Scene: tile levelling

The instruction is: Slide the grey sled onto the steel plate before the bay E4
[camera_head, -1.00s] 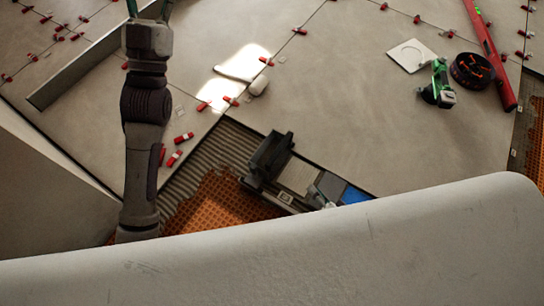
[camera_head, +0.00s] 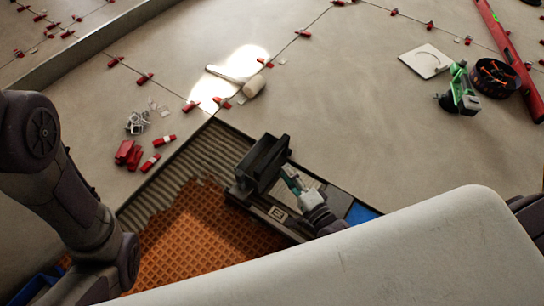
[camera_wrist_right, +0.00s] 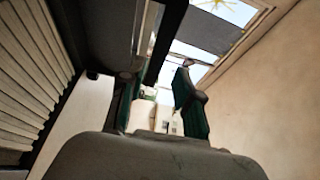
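A dark grey boxy unit (camera_head: 262,163), which I take to be the grey sled, stands at the near edge of the tiled floor. A long dark frame runs from it to the lower right. My right gripper (camera_head: 292,180) is over this frame, just right of the box; whether it touches is unclear. In the right wrist view, its two green fingers (camera_wrist_right: 160,105) stand apart with nothing clearly held between them. The open bay shows an orange waffle mat (camera_head: 205,230) and ridged grey mortar (camera_head: 205,160). I cannot pick out the steel plate for certain. My left gripper is out of view.
A white-headed mallet (camera_head: 253,86), red wedges (camera_head: 128,153) and a heap of clips (camera_head: 137,122) lie on the tiles. A green tool (camera_head: 461,92), a dark tub (camera_head: 495,76) and a red level (camera_head: 512,58) are at upper right. My white body hides the lower right.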

